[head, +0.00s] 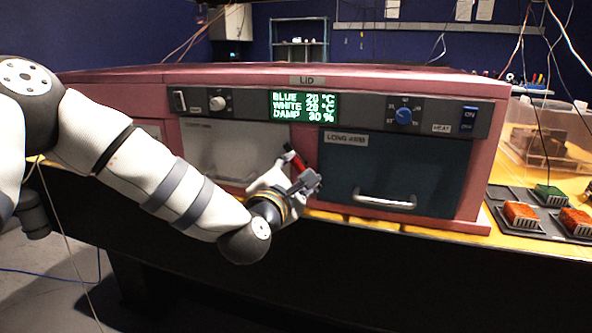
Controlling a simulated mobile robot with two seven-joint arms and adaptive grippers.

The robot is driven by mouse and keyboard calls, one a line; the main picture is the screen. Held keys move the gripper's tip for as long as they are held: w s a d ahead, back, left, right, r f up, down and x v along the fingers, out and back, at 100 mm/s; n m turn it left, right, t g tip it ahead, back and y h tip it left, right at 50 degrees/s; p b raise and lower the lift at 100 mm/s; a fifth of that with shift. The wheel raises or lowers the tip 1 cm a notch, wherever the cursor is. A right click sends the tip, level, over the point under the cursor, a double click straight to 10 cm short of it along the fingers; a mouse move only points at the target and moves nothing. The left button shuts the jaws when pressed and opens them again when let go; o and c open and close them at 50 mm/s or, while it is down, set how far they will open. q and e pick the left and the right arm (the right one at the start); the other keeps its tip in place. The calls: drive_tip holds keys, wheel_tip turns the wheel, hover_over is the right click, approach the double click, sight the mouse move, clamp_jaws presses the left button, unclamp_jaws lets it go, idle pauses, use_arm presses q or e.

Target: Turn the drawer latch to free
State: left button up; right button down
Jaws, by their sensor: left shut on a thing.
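The drawer latch (296,159) is a red lever with a dark upper end on the pink front between the two drawers. It is tilted, its upper end leaning left. My left gripper (304,178) is at the lever's lower part and shut on it; the fingers hide that end and the pivot. The white drawer (222,147) on the left is partly covered by my left arm. The dark teal drawer (392,170), labelled "LONG" something, has a pale bar handle (385,201) and looks closed. My right gripper is not in view.
A control strip above the drawers has a lit display (303,106), a blue knob (404,115) and a blue switch (468,119). On the right, a dark tray (508,222) holds orange and green blocks beside a clear bin (540,135). Loose cables hang at the right.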

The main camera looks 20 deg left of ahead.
use_arm(q)
drive_tip(key=m, duration=0.4)
drive_tip(key=shift+m, duration=2.1)
drive_tip(key=o, duration=1.1)
drive_tip(key=shift+o, duration=0.2)
drive_tip(key=shift+f, duration=0.1)
drive_tip(key=s, duration=1.2)
drive_tip(key=shift+a, duration=0.15)
